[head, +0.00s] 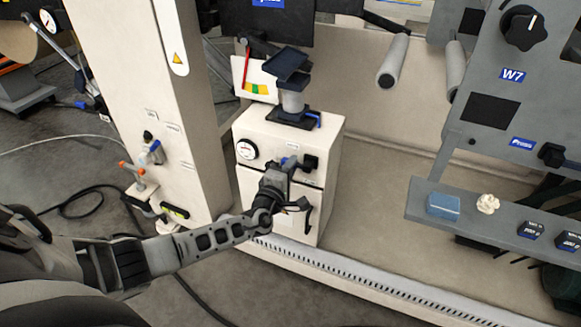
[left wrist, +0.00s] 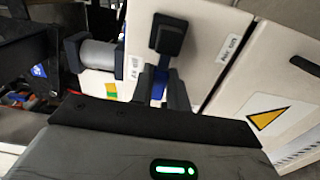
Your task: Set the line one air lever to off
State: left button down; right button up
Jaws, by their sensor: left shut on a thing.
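A white cabinet (head: 290,140) stands at the middle with a round gauge (head: 247,149) on its front. My left gripper (head: 287,168) is at the upper front of this cabinet, beside a black block (head: 311,163). In the left wrist view my left gripper (left wrist: 161,88) is closed around a narrow blue lever (left wrist: 159,84), just below the black block (left wrist: 166,35). Part of the lever is hidden between the fingers. A small label (left wrist: 228,47) sits on the white face to the right; its text is hard to read. My right gripper is not in view.
A white column (head: 145,90) with small fittings stands left of the cabinet. At right, a grey shelf (head: 480,222) holds a blue block (head: 443,205) and a cream knotted object (head: 488,204). A slotted rail (head: 370,288) runs along the floor in front.

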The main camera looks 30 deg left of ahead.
pick_arm(q)
jog(key=c, duration=1.4)
grip_release()
jog(key=shift+o, duration=0.2)
jog(key=shift+s, duration=0.1)
